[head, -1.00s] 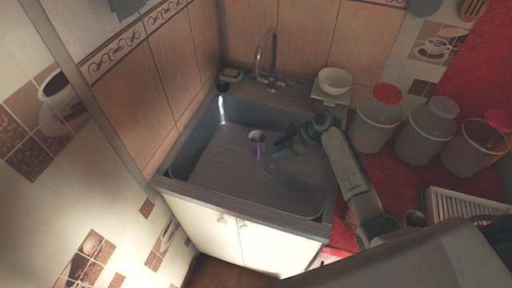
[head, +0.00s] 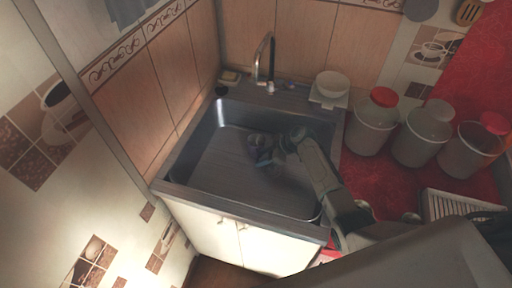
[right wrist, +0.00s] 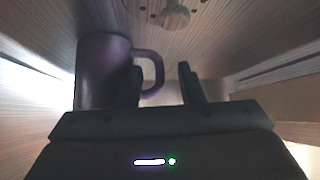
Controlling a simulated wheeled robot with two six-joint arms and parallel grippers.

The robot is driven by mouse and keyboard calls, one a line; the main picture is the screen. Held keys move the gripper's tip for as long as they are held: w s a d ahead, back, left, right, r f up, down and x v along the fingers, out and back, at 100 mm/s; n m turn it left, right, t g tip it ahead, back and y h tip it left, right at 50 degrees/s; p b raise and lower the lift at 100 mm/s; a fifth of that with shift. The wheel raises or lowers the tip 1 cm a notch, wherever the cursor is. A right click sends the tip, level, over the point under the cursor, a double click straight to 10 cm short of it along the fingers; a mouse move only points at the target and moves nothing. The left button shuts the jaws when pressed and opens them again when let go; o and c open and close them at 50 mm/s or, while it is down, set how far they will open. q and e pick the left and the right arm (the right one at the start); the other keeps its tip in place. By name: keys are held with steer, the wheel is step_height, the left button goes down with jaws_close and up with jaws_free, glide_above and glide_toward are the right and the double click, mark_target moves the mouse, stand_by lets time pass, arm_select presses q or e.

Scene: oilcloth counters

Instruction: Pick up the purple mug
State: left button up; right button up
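The purple mug (right wrist: 100,72) stands upright in the sink basin, with its handle to the right in the right wrist view. In the head view the mug (head: 255,139) is dark and partly hidden by my right gripper (head: 265,156). In the right wrist view my right gripper (right wrist: 161,85) is open. Its left finger overlaps the handle, and part of the handle shows between the two fingers. I cannot tell whether a finger touches it. My left gripper is not in view.
The grey sink (head: 215,170) has raised walls around the mug. A faucet (head: 265,62) stands behind it. A white bowl (head: 333,82) and several lidded jars, including a red-lidded one (head: 372,125), stand to the right. The basin floor left of the mug is clear.

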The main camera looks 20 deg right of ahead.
jaws_close()
steer(key=shift+r, duration=0.1)
stand_by(0.3)
step_height(320, 180, up, 10)
steer(key=b, duration=0.2)
stand_by(0.8)
